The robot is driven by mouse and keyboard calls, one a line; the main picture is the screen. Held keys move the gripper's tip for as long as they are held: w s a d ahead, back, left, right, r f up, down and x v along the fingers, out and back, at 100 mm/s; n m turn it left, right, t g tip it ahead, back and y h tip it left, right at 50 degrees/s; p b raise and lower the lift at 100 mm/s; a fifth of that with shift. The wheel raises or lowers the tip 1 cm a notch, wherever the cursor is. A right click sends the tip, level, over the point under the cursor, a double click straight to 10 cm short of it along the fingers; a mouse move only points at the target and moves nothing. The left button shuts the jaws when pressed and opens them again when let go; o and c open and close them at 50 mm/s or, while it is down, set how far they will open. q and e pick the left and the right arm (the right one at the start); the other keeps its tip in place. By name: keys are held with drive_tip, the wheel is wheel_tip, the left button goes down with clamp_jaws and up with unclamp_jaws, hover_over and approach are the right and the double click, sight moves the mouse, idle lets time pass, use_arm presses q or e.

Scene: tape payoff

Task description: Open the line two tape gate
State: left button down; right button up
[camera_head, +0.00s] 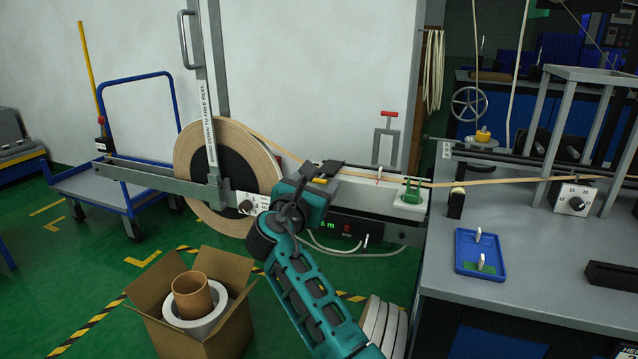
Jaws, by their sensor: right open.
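A large reel of tan tape (195,160) stands upright on a grey rail. A tall grey arm (207,110) crosses its face, upright, with a label about swinging down to free the reel and a handle (183,40) at the top. Tan tape (470,183) runs right from the reel along the rail. A red-topped grey frame (388,135) and a green clip (412,190) are further right on the rail. No part is visibly marked as the line two gate. My right gripper (322,178) is open in front of the rail, right of the reel; its fingertips are partly hidden. My left gripper is out of view.
A cardboard box (232,335) with a tan core stands on the floor below the reel. A blue cart (120,185) is at left. A workbench (540,235) with a blue tray (480,268) is at right. A small green display (328,225) sits under the rail.

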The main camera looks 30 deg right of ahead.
drive_tip(key=shift+r, duration=0.1)
clamp_jaws()
idle(0.6)
